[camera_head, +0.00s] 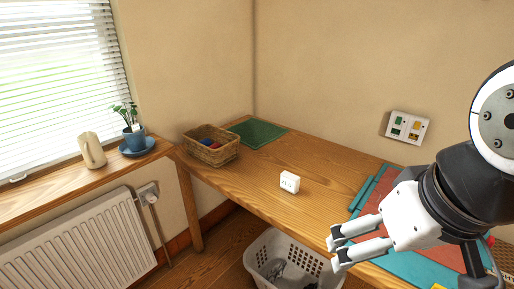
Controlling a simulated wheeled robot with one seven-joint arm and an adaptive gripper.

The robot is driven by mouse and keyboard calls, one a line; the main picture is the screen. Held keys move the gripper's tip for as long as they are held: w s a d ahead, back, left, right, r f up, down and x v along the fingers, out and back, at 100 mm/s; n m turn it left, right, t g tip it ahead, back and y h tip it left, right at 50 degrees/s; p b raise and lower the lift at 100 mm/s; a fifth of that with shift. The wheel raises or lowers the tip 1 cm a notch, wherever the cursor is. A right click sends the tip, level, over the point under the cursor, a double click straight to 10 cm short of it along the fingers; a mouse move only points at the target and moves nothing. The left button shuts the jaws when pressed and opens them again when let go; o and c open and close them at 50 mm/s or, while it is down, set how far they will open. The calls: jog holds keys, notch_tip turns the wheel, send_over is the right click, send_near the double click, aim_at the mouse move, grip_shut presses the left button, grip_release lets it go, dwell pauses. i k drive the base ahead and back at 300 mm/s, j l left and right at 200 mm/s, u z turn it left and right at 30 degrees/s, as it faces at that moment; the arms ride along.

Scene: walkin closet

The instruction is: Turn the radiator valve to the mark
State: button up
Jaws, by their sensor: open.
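The white radiator (75,250) hangs on the wall under the window sill at the lower left. What looks like its valve (151,198), a small pale knob by a grey plate, sits just right of the radiator's upper corner, with a pipe running down to the floor. The mark is too small to make out. My gripper (336,254) is at the lower right, over the front part of the wooden table. Its two fingers are apart, point left and hold nothing. It is far to the right of the valve, with the table and basket between.
The wooden table (245,185) carries a wicker basket (212,158), a green mat (258,132), a small white clock-like block (289,182) and teal and red mats (362,194). A white laundry basket (283,245) stands below. A jug (92,150) and potted plant (133,136) stand on the sill.

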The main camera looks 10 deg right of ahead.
aim_at(150, 197)
jog(key=j+u, duration=0.1)
jog(key=u, duration=0.4)
jog(key=j+u, duration=0.15)
jog(key=u, duration=0.35)
jog(key=j+u, duration=0.1)
jog(key=u, duration=0.4)
jog(key=z, duration=0.7)
jog(key=i+j, duration=0.15)
jog(key=j, duration=0.2)
jog(key=i+j, duration=0.15)
jog(key=j, duration=0.15)
jog(key=i+j, duration=0.15)
jog(key=j, duration=0.2)
